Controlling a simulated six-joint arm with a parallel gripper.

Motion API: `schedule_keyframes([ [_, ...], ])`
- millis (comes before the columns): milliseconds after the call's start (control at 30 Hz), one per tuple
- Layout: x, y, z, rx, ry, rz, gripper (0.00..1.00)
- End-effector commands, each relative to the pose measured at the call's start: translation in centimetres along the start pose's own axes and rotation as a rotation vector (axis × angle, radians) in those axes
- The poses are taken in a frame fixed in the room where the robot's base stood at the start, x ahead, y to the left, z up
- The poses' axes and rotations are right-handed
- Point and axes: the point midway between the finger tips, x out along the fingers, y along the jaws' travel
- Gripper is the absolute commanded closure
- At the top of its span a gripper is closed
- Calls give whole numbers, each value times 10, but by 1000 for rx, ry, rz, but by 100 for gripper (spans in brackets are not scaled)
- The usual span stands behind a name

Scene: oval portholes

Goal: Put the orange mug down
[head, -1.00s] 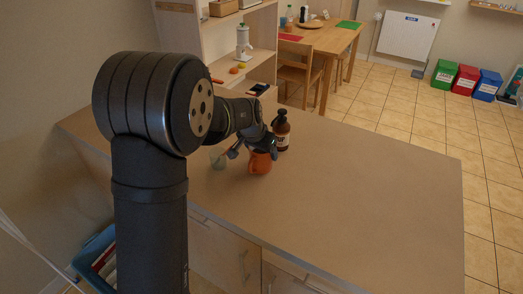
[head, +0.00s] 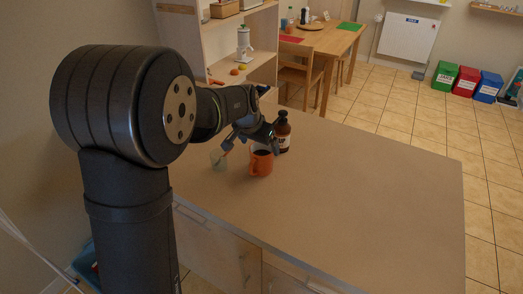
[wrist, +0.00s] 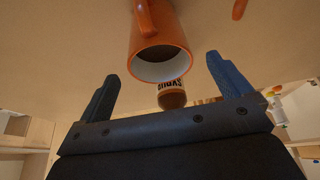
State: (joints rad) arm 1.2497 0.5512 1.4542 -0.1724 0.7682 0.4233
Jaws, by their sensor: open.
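The orange mug (head: 261,165) stands upright on the counter, with its handle towards the front left in the head view. Its dark inside shows. In the wrist view the mug (wrist: 158,28) is at the top middle, with its white-lined mouth facing the camera. My gripper (head: 252,148) is open and empty just above and behind the mug in the head view. In the wrist view its two fingers (wrist: 163,70) are wide apart, one on either side below the mug's mouth, with no contact showing.
A brown bottle (head: 283,137) with a dark top stands right behind the mug; its label also shows in the wrist view (wrist: 171,95). The counter (head: 350,205) is clear to the right and front.

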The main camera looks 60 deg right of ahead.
Motion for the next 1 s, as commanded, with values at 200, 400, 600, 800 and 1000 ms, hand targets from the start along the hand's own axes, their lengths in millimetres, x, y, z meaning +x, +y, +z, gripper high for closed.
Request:
schedule_keyframes([
  [200,-44,0,0,0,2,-1,5],
  [400,-64,0,0,0,0,0,5],
  [600,-67,0,0,0,-1,1,5],
  [800,-66,0,0,0,-1,1,5],
  [1000,-50,0,1,0,-3,2,5],
])
